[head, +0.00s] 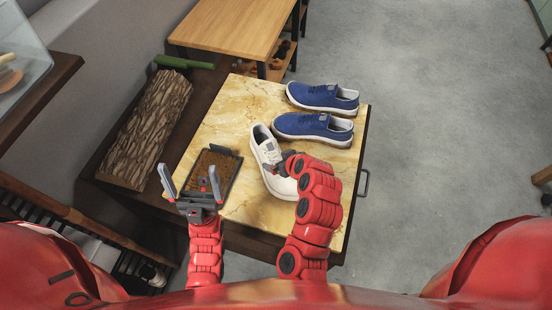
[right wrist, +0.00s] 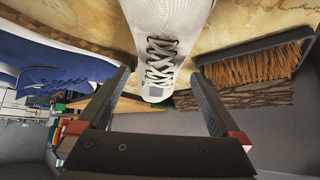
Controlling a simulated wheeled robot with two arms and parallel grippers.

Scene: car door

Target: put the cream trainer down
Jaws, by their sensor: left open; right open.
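The cream trainer (head: 262,143) rests on the yellow marbled top (head: 255,95), left of two blue trainers. My right gripper (head: 281,165) is at the trainer and hides part of it in the head view. In the right wrist view, the trainer (right wrist: 168,30) with its dark laces reaches down between the fingertips of the right gripper (right wrist: 160,75). Those fingers are spread apart, and I see no grip on the shoe. My left gripper (head: 191,180) is open and empty, near the brush.
Two blue trainers (head: 322,97) (head: 312,128) stand right of the cream one. A brush (head: 228,165) with brown bristles lies bristles up at the left of the marbled top. A bark-covered log (head: 148,130) lies further left. The top's far left part is clear.

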